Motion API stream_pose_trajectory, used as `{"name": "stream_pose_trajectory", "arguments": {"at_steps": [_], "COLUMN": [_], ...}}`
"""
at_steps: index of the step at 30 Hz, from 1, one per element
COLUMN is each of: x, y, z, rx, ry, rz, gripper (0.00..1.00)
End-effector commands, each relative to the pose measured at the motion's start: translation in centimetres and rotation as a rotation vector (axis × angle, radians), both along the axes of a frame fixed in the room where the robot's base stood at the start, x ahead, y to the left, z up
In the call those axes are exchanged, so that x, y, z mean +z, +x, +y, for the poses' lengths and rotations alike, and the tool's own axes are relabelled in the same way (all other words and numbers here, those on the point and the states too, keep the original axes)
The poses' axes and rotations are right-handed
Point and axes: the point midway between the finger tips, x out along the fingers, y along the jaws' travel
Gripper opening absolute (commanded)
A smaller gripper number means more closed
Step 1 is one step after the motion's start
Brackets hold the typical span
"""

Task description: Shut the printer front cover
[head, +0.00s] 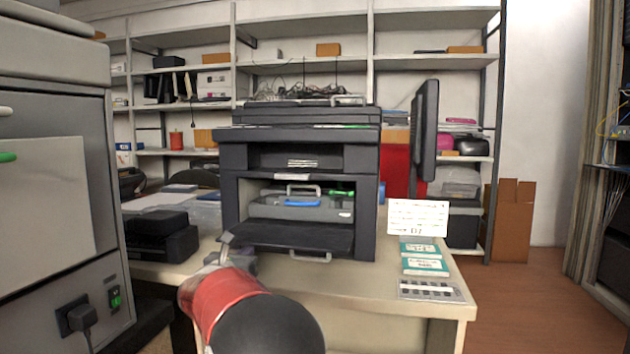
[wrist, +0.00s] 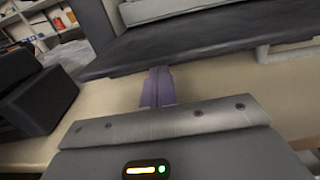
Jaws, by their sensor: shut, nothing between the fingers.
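The dark grey printer (head: 307,153) stands on the desk in the head view. Its front cover (head: 295,237) is folded down, open, with a light handle (head: 312,257) at its front edge. Behind it, the open bay shows a grey unit (head: 270,208) with a blue grip. My gripper (head: 226,239) is shut and empty at the cover's front left corner. In the wrist view, its fingertips (wrist: 160,74) are together by the dark cover's (wrist: 215,38) edge, and the handle (wrist: 285,50) is off to the right. I cannot tell whether they touch the cover.
A black device (head: 160,238) sits left of the printer. Right of it are a white sign (head: 417,217), teal boxes (head: 425,265) and a monitor (head: 425,130). A large grey machine (head: 50,170) stands at the left.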

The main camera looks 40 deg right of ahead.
Motion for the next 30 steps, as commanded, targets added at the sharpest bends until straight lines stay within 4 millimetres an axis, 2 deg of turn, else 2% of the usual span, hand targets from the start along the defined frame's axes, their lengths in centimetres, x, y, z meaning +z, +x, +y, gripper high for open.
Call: {"name": "stream_pose_trajectory", "arguments": {"at_steps": [17,23,30], "x": [2.4,2.6,4.2], "y": [0.0,0.0,0.2], "z": [0.0,0.0,-0.2], "rx": [0.001,0.000,0.001], "ry": [0.001,0.000,0.000], "rz": [-0.001,-0.001,-0.001], "gripper": [0.00,0.00,0.00]}}
